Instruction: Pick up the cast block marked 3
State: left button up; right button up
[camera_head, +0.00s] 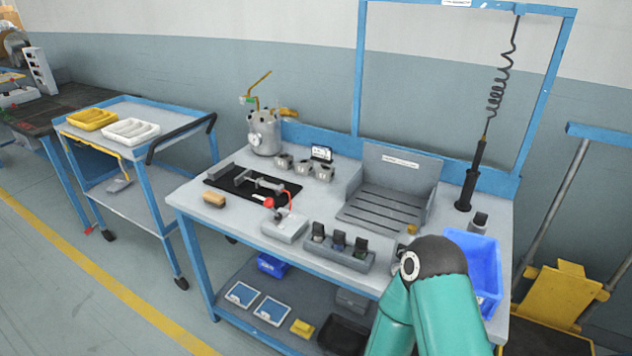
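Several small grey metal blocks stand in a row at the back of the blue-framed bench (240,165). I see a left block (283,161), a middle block (303,167) and a right block (325,172). Their faces have dark areas, but any numbers are too small to read, so I cannot tell which is marked 3. One teal arm of mine rises at the lower right, well apart from the blocks. Neither of my grippers shows in this view.
A silver pot (264,132) stands left of the blocks. A black tray (225,182) with a metal tool lies in front. A grey slotted fixture (385,208) is to the right. A red-knobbed device (285,229), a holder (340,255) and a blue bin (484,265) line the front.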

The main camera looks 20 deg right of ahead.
aim_at(325, 172)
jog(key=z, duration=0.15)
jog(key=i, duration=0.9)
jog(key=u, duration=0.05)
